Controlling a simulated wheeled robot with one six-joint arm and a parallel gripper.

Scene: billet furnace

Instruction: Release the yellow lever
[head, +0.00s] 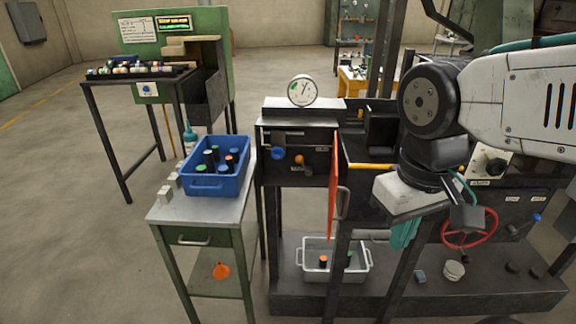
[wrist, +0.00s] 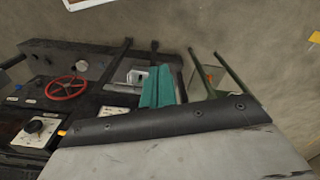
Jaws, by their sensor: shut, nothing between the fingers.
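The yellow lever (head: 370,167) shows in the head view as a short, nearly level bar on the dark furnace front, right of the red door. Its right end meets my arm's outline, so part may be hidden. My gripper (head: 404,243) has teal fingers hanging below its pale body, in front of the furnace and below and right of the lever. The fingers are together and empty, apart from the lever in the picture. In the wrist view my gripper (wrist: 155,75) points up the picture. A small yellow tip shows at the dark band's left end; I cannot tell whether it is the lever.
The red door (head: 333,185) stands swung out, edge-on. A red handwheel (head: 470,228) and a dial (head: 490,162) are at the right. A grey bin (head: 335,270) sits on the lower shelf. A blue crate (head: 217,184) stands on the left table. Open floor lies further left.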

